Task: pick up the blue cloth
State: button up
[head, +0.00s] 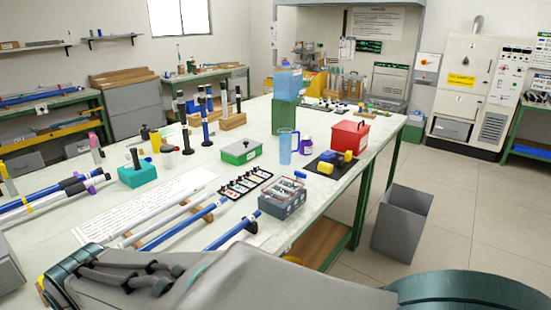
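A small blue piece (328,156) lies on a black mat (313,168) near the table's right edge, between yellow blocks. It may be the blue cloth, but it is too small to tell. No other thing reads clearly as a blue cloth. My arm crosses the bottom of the head view, in front of the table's near edge. My gripper cannot be made out, so what it holds does not show.
On the long table (225,207) stand a red box (350,136), a clear blue cup (285,147), a green-and-grey box (241,151) and a grey crate (282,199). Rods lie at the near left. A grey bin (402,222) stands on open floor at right.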

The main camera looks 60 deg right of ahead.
aim_at(326, 156)
jog(key=z, duration=2.5)
